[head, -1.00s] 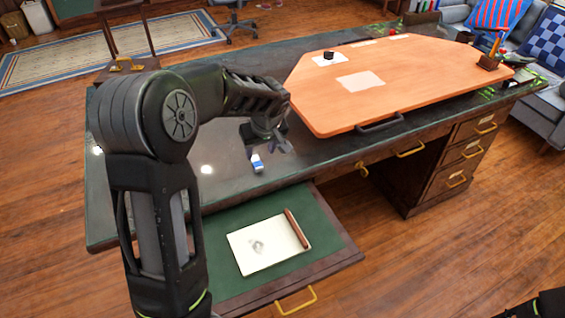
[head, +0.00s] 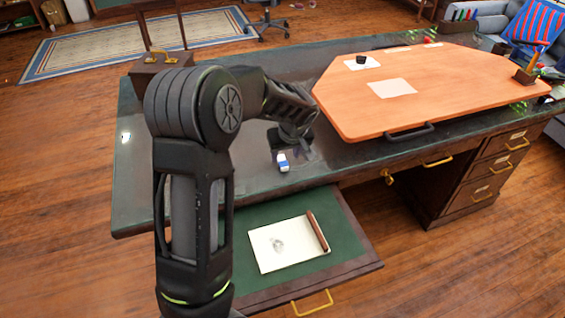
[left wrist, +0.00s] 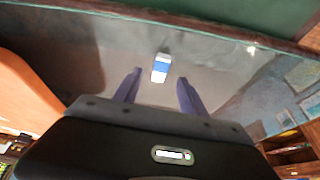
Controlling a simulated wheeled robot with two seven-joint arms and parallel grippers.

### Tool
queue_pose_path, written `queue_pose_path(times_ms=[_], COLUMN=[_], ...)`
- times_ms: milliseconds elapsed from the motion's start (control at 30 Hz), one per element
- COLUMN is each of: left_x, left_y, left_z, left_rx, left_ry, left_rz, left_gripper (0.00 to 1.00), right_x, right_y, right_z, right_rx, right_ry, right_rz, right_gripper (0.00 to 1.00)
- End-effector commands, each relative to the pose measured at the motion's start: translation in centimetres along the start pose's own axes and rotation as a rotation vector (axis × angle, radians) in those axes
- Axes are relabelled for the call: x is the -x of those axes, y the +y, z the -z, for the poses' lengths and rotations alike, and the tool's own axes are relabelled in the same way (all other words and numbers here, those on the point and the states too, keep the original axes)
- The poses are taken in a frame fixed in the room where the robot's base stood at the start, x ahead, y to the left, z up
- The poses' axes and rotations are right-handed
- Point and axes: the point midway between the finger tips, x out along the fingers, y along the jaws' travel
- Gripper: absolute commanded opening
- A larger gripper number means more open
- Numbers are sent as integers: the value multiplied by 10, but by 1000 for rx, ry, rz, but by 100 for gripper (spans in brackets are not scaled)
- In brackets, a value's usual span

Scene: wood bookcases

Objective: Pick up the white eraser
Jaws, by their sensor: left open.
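The white eraser (head: 282,162) has a blue band and lies on the dark glossy desk top (head: 222,190) near its front edge. My left gripper (head: 300,150) is just behind and to the right of it in the head view, low over the desk. In the left wrist view the eraser (left wrist: 160,68) lies ahead of the gap between the two open fingers (left wrist: 158,92), roughly centred. The fingers are apart and hold nothing. My right gripper is not in view.
An orange board (head: 440,95) with papers and a black item covers the desk's right part. Below the front edge, a pulled-out green-topped shelf (head: 235,245) holds a paper (head: 280,250) and a brown stick-like item (head: 318,232). A brown box (head: 160,72) stands at the back left.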

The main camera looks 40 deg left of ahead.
Motion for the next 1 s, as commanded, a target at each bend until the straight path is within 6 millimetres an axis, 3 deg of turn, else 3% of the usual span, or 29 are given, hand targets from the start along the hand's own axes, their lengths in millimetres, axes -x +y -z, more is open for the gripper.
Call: queue_pose_path(times_ms=[367,1000], left_x=[-46,-48], left_y=[-1,-1], left_z=[0,0], left_rx=[0,0], left_ry=[-1,0], left_rz=[1,0], left_gripper=[49,47], right_x=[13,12], right_y=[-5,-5], right_z=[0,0], right_rx=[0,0], right_ry=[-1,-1], right_rz=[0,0], right_gripper=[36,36])
